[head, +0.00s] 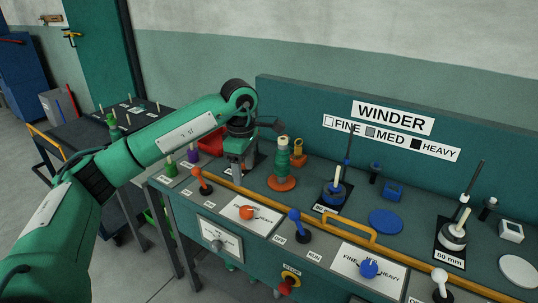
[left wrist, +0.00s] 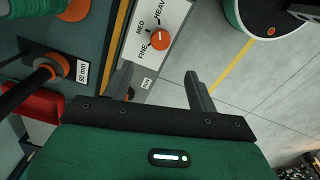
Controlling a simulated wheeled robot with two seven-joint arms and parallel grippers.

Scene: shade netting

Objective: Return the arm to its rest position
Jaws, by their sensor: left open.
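My left arm comes in from the left in the head view, raised and bent over the left end of the winder bench (head: 345,235). My left gripper (head: 236,172) points down near the bench's left end, left of the green cone of thread (head: 283,160) on its orange base. In the left wrist view, the two fingers of the left gripper (left wrist: 161,88) stand wide apart with nothing between them. Ahead of them is the orange knob (left wrist: 160,39) on its FINE-MED-HEAVY plate, apart from the fingers. My right gripper is not in view.
An orange-red lever (head: 201,181) and a blue lever (head: 298,222) stand up at the bench front. A yellow rail (head: 345,232) runs along it. Blue (head: 335,192) and grey (head: 453,236) spindle stations stand to the right. A red bin (head: 211,143) is behind the gripper.

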